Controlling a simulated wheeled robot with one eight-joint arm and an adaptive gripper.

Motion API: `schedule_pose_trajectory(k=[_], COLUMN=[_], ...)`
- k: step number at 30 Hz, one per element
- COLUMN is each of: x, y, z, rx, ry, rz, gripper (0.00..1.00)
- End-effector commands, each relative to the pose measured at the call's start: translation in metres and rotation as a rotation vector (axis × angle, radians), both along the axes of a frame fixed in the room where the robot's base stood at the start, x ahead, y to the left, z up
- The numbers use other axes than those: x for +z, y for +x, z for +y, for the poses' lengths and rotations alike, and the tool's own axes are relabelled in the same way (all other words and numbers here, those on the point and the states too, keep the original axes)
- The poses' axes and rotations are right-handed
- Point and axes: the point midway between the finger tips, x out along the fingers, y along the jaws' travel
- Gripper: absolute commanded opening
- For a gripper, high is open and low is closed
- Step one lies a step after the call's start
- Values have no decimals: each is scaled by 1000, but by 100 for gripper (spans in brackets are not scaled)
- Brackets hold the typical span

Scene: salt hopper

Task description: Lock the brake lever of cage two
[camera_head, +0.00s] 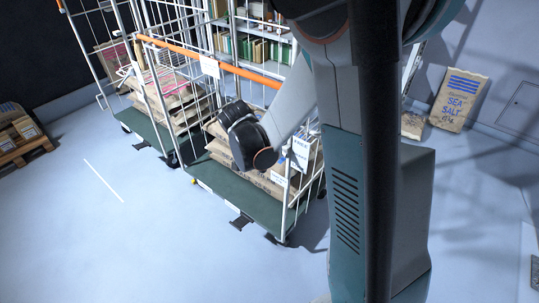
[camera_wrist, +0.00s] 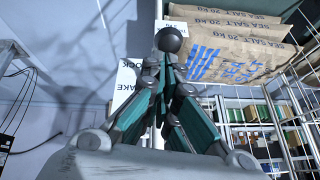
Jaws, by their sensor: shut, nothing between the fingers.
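In the wrist view my gripper (camera_wrist: 168,62) is shut, its fingers together with nothing between them. A dark round knob (camera_wrist: 169,39) shows right at the fingertips; I cannot tell whether they touch it. Behind are white signs (camera_wrist: 128,84) with partly hidden lettering that seems to read "LOCK" and "BRAKE". In the head view my wrist is over the nearer roll cage (camera_head: 248,205), and my fingers cannot be made out. That cage has a green deck, small white signs (camera_head: 300,152) at its right post, and dark tabs (camera_head: 240,222) at its lower edge. No cage number is legible.
A second roll cage (camera_head: 147,128) stands to the left, close beside the nearer one. Salt sacks (camera_wrist: 228,52) lie in the cage. A shelf (camera_head: 268,50) stands behind; a salt sack (camera_head: 459,98) leans at the right wall. A pallet (camera_head: 20,148) is far left. Front floor is clear.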

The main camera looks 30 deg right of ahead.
Motion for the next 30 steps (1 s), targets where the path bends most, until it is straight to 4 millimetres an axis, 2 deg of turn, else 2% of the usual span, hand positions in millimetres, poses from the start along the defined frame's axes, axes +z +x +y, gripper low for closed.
schedule_pose_trajectory(k=[1,15,21,30], x=[-10,-61,-77,-88], y=[-1,-7,-7,-7], z=[4,19,19,18], rx=[1,-1,0,-1], ry=[0,0,0,0], rz=[0,0,1,0], gripper=[0,0,0,0])
